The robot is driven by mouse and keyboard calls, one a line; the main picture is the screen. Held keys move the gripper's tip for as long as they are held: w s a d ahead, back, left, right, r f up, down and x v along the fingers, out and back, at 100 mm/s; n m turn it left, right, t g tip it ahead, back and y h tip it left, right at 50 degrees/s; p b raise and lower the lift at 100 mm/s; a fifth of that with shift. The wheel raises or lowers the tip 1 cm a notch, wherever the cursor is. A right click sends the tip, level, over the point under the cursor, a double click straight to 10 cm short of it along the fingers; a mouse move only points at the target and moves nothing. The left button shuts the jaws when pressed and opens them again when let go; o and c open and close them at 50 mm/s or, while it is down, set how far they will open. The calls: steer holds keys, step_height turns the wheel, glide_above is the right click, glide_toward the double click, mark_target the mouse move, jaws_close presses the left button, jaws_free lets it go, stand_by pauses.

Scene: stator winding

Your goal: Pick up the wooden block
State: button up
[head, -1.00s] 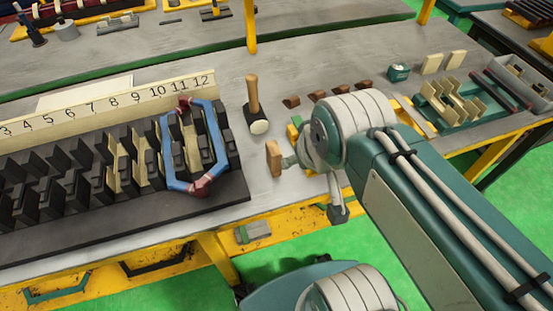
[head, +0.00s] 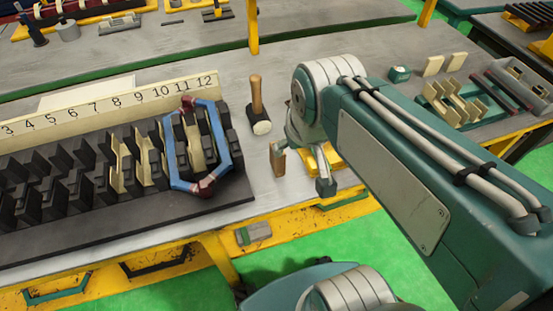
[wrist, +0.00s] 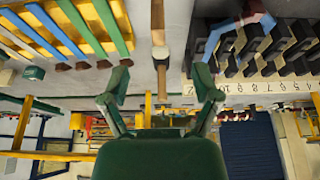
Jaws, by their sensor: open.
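The wooden block (head: 278,160) is a small brown upright piece on the grey bench, right of the black stator and in front of the mallet. In the head view its upper part is partly covered by my arm's end. In the wrist view a brown upright piece (wrist: 158,15), which looks like the block, shows at the top edge, beyond the fingertips. My gripper (wrist: 162,74) is open and empty, its two green fingers wide apart. In the head view my gripper is mostly hidden behind my wrist, close to the block's right side.
The stator (head: 110,215) with a blue coil (head: 222,130) fills the left. A cream fixture (head: 460,100) stands at the far right.

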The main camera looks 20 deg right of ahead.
mark_target(275, 142)
steer(key=w+f+g, duration=0.1)
steer(key=w, duration=0.2)
steer(key=w+f+g, duration=0.1)
steer(key=w+f, duration=0.1)
steer(key=w, duration=0.2)
steer(key=w+f+g, duration=0.2)
steer(key=w, duration=0.1)
steer(key=shift+w+a+f, duration=0.1)
steer(key=shift+w+f, duration=0.15)
steer(key=shift+w, duration=0.15)
steer(key=shift+w+f, duration=0.4)
steer(key=shift+f, duration=0.05)
step_height(275, 142, down, 5)
steer(key=shift+f, duration=0.15)
steer(key=f, duration=0.5)
steer(key=shift+w+d+f, duration=0.2)
steer(key=shift+d, duration=0.2)
jaws_close()
